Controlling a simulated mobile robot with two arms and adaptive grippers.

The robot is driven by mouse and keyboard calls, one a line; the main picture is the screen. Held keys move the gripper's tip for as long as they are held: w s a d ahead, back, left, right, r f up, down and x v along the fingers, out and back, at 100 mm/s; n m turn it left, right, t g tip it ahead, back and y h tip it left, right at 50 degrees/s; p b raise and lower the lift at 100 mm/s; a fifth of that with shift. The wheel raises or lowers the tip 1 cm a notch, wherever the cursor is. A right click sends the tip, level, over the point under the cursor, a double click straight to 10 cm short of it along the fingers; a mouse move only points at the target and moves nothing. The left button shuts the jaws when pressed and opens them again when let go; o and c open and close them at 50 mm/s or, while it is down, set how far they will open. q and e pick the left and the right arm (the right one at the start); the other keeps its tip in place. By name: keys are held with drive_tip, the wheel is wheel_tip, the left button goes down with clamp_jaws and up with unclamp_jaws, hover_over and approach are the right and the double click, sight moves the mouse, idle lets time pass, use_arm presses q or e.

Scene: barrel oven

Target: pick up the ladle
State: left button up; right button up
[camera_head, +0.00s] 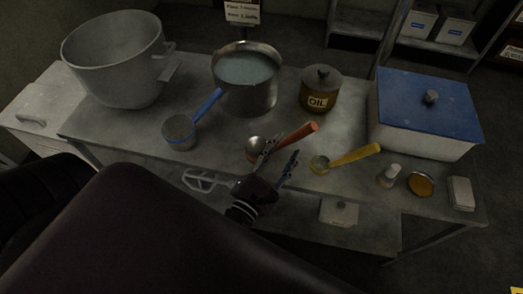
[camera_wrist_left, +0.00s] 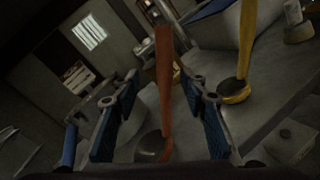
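An orange-handled ladle (camera_head: 302,132) lies on the metal table, its bowl to the left. A yellow-handled ladle (camera_head: 352,156) lies to its right, and a blue-handled one (camera_head: 182,129) to its left. My left gripper (camera_head: 278,158) is open at the table's front edge, close to the orange-handled ladle. In the left wrist view the orange handle (camera_wrist_left: 165,85) shows between the two spread fingers, with a gap on both sides. The ladle's dark bowl (camera_wrist_left: 151,146) is partly hidden at the bottom. My right gripper is not in view.
A large grey pot (camera_head: 112,65), a pot of liquid (camera_head: 246,92), an oil pot (camera_head: 320,92) and a blue-lidded box (camera_head: 425,112) stand behind. A shaker (camera_head: 389,175), an orange-topped jar (camera_head: 420,184) and a small pale box (camera_head: 462,193) are at the right.

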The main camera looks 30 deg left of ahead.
sight(295, 138)
use_arm(q)
drive_tip(key=shift+w, duration=1)
drive_tip(key=w, duration=0.1)
drive_tip(key=w+p, duration=0.2)
drive_tip(key=w, duration=0.1)
drive_tip(key=shift+d+f, duration=0.25)
drive_tip(key=shift+f, duration=0.05)
drive_tip(key=shift+w+f, duration=0.15)
drive_tip(key=shift+w, duration=0.3)
drive_tip(key=shift+c, duration=0.9)
clamp_jaws()
